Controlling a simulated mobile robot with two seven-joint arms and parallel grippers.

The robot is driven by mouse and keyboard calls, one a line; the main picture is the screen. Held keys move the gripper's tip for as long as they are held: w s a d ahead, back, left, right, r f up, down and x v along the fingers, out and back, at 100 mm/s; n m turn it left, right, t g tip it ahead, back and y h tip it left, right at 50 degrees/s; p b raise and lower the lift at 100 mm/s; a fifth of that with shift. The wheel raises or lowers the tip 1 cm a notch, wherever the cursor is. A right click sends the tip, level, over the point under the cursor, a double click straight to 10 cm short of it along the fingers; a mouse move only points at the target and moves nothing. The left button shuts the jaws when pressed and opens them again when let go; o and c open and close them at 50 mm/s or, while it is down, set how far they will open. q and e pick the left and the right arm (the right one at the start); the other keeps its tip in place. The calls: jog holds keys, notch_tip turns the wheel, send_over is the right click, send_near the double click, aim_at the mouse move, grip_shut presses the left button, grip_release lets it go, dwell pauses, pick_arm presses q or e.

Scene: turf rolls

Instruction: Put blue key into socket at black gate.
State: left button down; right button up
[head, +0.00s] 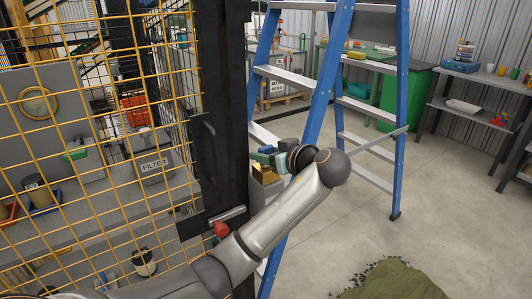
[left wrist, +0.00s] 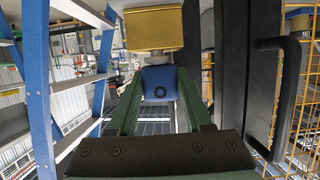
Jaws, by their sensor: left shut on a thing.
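My left gripper (head: 264,157) is shut on the blue key (head: 267,149), beside the black gate (head: 226,90). In the left wrist view the blue key (left wrist: 158,83) sits between the two dark green fingers (left wrist: 158,100). A brass-coloured block (head: 264,174) is on a grey box at the gate's right side, just below the gripper in the head view. In the left wrist view this brass block (left wrist: 153,28) is just beyond the key. The socket opening is hidden, and I cannot tell whether key and block touch. My right gripper is not in view.
A blue stepladder (head: 335,80) stands close behind and right of my left arm. A yellow mesh fence (head: 100,110) fills the left. The gate has a black handle (head: 209,125) and a red knob (head: 221,229) lower down. Open floor lies right; a green turf piece (head: 392,281) is in front.

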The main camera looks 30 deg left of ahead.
pick_arm(q)
jog(key=shift+f, duration=0.45)
jog(key=shift+c, duration=1.3)
grip_release()
jog(key=shift+d, duration=0.1)
jog(key=v, duration=1.2)
jog(key=shift+s+b, duration=0.15)
jog(key=shift+b, duration=0.3)
jog(key=shift+d+r, duration=0.1)
jog(key=shift+d, duration=0.05)
